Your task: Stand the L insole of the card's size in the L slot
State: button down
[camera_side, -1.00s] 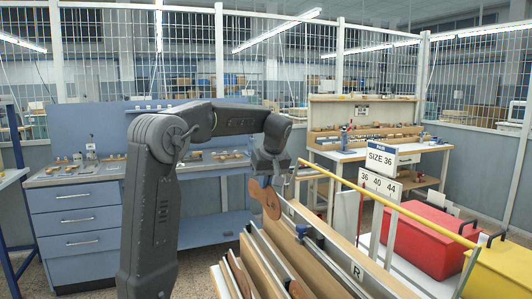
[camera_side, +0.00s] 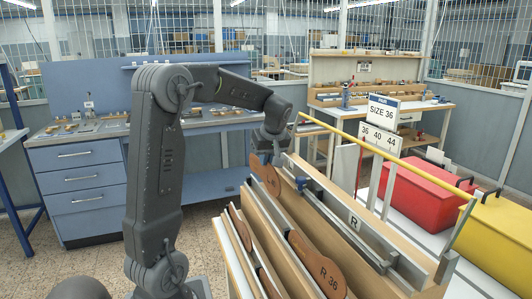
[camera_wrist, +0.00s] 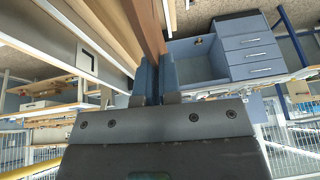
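In the side view, my gripper (camera_side: 269,152) is shut on a brown insole (camera_side: 265,176) at the far end of the rack. The insole hangs upright; its marking is too small to read surely. Its lower part is at the rack's boards, and I cannot tell whether it is inside a slot. In the wrist view, my fingers (camera_wrist: 158,82) close on the brown insole (camera_wrist: 147,30). The card (camera_side: 383,109) reads SIZE 36. The wooden rack (camera_side: 325,194) has an R label (camera_side: 354,222); no L label is visible. An insole marked R 36 (camera_side: 318,265) leans in a nearer row.
More brown insoles (camera_side: 240,226) stand in the rack's left row. A sign reading 36 40 44 (camera_side: 379,137) stands beyond the rack. A yellow rail (camera_side: 385,157) runs above its right side. A red box (camera_side: 425,192) and yellow box (camera_side: 500,238) are right.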

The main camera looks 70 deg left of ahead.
notch_tip(320, 180, down, 7)
jog(key=shift+f, duration=0.2)
dwell(0.5)
jog(key=c, duration=1.2)
grip_release()
jog(key=shift+c, duration=0.2)
jog(key=shift+r, duration=0.15)
jog(key=shift+r, duration=4.4)
